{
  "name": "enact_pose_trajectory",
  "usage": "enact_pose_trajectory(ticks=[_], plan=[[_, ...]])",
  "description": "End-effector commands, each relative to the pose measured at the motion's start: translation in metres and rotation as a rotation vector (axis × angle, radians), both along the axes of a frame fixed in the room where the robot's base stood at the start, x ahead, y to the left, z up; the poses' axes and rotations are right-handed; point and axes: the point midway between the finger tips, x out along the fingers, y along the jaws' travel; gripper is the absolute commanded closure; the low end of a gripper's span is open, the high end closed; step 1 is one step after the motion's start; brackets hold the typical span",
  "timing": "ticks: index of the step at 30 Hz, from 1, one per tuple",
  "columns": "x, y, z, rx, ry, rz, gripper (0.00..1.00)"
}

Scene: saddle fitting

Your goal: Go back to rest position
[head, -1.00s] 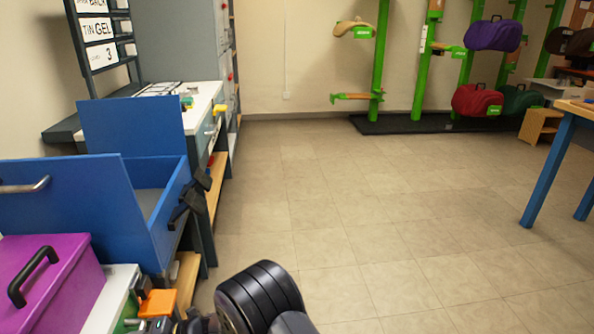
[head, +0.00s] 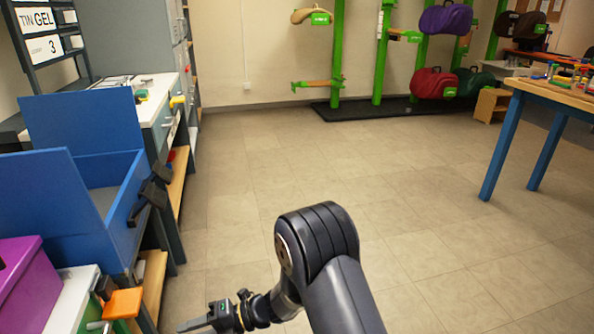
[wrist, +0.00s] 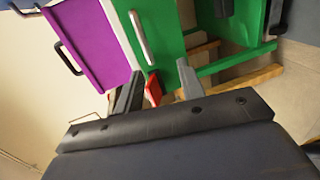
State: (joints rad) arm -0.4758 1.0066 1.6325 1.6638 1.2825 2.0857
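My gripper (head: 208,319) hangs low over the floor in the head view, to the right of the workbench edge. My dark arm bends down to it. A small red piece (wrist: 153,89) appears behind the gap, apart from the fingers as far as I can tell.
A blue open box (head: 118,215), a purple case (head: 30,285) and an orange block (head: 122,303) stand on the left. A wooden table (head: 555,92) with blue legs stands at right. Green racks (head: 383,50) hold bags at the back. The tiled floor (head: 330,165) between is clear.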

Motion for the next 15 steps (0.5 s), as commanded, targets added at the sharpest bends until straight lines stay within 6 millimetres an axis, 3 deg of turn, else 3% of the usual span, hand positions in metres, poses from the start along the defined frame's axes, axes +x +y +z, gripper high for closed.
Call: enact_pose_trajectory(ticks=[15], plan=[[0.027, -0.102, -0.005, 0.001, -0.003, -0.005, 0.63]])
